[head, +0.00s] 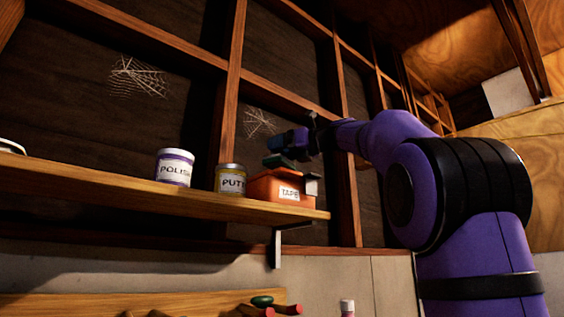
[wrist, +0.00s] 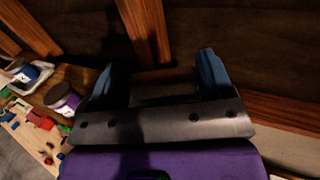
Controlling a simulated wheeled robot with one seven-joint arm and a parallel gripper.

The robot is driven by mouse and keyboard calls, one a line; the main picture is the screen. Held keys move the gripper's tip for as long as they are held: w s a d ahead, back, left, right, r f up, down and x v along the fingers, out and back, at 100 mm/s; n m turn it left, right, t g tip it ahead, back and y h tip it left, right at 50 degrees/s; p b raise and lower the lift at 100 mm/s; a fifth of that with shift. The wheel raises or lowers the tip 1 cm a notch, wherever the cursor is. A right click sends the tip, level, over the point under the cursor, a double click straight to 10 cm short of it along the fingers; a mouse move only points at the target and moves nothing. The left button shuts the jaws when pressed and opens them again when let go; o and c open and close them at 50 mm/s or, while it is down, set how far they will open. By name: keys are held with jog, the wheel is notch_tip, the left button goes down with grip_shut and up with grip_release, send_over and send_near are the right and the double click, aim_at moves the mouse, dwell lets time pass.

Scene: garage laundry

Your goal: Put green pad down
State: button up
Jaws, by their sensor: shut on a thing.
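My gripper (head: 290,142) is at the right end of the wooden shelf, just above the orange box labelled TAPE (head: 267,186). It is shut on the green pad (head: 277,160), a dark, flat piece showing under the blue fingers. The pad is over the box's open top; whether it touches the box is too dark to tell. In the wrist view the two blue fingers (wrist: 157,78) stand wide apart with a dark, shadowed shape between them. The pad's edges are not clear there.
A stud wall stands close behind. Below is a wooden surface (head: 100,305) with red-ended and green items.

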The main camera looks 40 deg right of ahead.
aim_at(289, 160)
jog(key=shift+w+f, duration=0.1)
jog(key=shift+f, duration=1.7)
jog(key=o, duration=1)
jog(key=v, duration=1.2)
jog(key=shift+r, duration=0.1)
